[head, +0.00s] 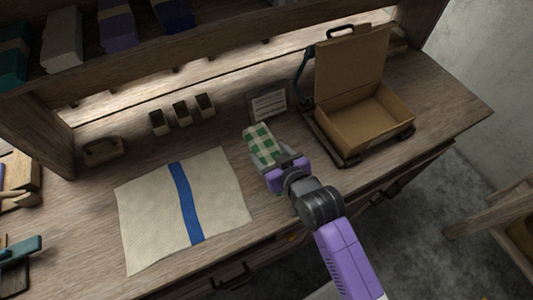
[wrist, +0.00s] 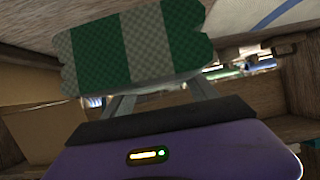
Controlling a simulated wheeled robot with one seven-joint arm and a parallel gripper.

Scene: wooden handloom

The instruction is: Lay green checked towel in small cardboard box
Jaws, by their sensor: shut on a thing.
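The green and white checked towel (head: 261,143) is in my gripper (head: 277,168), above the middle of the bench in the head view. My gripper is shut on its near end. In the wrist view the towel (wrist: 136,46) spans the top of the picture, in front of the two fingers (wrist: 158,98). The small cardboard box (head: 363,118) stands open to the right of my gripper, its lid upright at the back. The part of its inside that shows is empty. A brown surface, likely the box (wrist: 30,95), shows at the left of the wrist view.
A cream cloth with a blue stripe (head: 186,207) lies flat to the left. A small card (head: 268,104) stands behind the towel. A dark frame (head: 340,158) surrounds the box's base. Small holders (head: 181,112) stand at the back, under a shelf of folded cloths (head: 117,27).

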